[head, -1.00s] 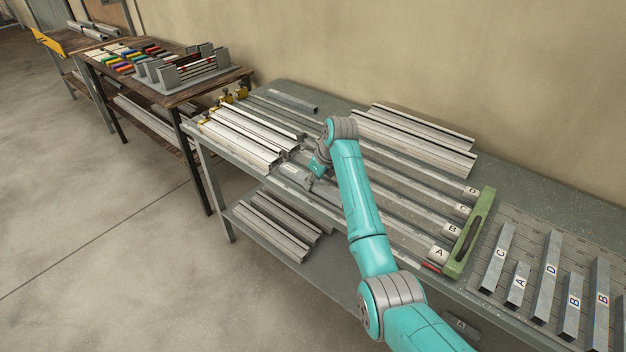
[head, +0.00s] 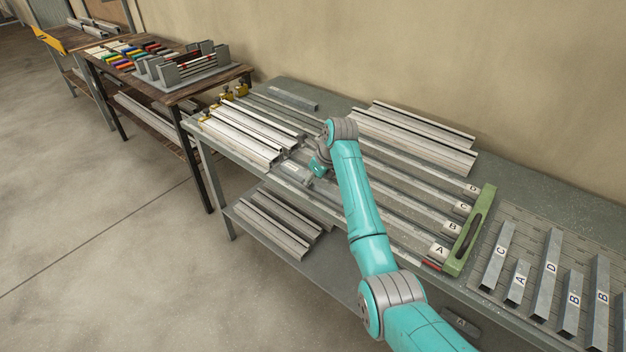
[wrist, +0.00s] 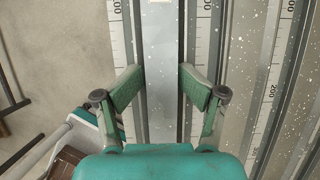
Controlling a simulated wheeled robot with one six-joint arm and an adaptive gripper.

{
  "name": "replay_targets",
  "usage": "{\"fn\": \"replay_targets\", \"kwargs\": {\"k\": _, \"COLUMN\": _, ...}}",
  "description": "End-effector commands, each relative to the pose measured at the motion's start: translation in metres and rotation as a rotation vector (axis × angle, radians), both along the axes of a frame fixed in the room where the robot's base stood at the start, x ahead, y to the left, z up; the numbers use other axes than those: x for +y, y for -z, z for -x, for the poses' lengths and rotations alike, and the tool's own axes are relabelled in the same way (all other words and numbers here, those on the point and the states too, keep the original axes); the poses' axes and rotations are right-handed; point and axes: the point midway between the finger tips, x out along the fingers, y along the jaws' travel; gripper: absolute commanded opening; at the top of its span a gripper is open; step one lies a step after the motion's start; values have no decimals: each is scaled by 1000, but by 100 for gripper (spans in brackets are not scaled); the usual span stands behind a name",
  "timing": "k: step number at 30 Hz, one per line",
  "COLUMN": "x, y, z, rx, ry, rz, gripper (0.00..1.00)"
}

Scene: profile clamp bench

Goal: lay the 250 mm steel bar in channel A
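My gripper (wrist: 161,78) is over the front strip of the bench, at the left part of the channels. Its two green finger pads lie against both sides of a long grey steel bar (wrist: 162,115), which runs up the wrist view between ruler strips. In the head view my gripper (head: 318,168) is partly hidden by my arm, as is most of the bar. Channel A's label (head: 439,250) is at the front right of the fixture. The bar looks in line with this front channel; how deep it sits cannot be told.
Channels B (head: 453,228), C (head: 463,208) and D (head: 472,189) lie behind. A green end block (head: 478,225) closes the right ends. Several lettered bars, including a short A bar (head: 518,283), lie on the right. Aluminium profiles (head: 415,140) lie at the back.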

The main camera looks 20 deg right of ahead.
Motion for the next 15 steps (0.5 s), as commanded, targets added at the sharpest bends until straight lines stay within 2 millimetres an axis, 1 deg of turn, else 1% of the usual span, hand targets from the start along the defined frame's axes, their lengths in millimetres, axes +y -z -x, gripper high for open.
{"fn": "replay_targets", "kwargs": {"k": 2, "x": -1, "y": 0, "z": 1, "rx": 6, "ry": 1, "rz": 1, "gripper": 56}}
{"fn": "replay_targets", "kwargs": {"k": 5, "x": -1, "y": -12, "z": 0, "rx": 2, "ry": 1, "rz": 1, "gripper": 56}}
{"fn": "replay_targets", "kwargs": {"k": 8, "x": -5, "y": -28, "z": 5, "rx": -2, "ry": 2, "rz": 1, "gripper": 56}}
{"fn": "replay_targets", "kwargs": {"k": 15, "x": -16, "y": -77, "z": 20, "rx": -5, "ry": 1, "rz": 0, "gripper": 56}}
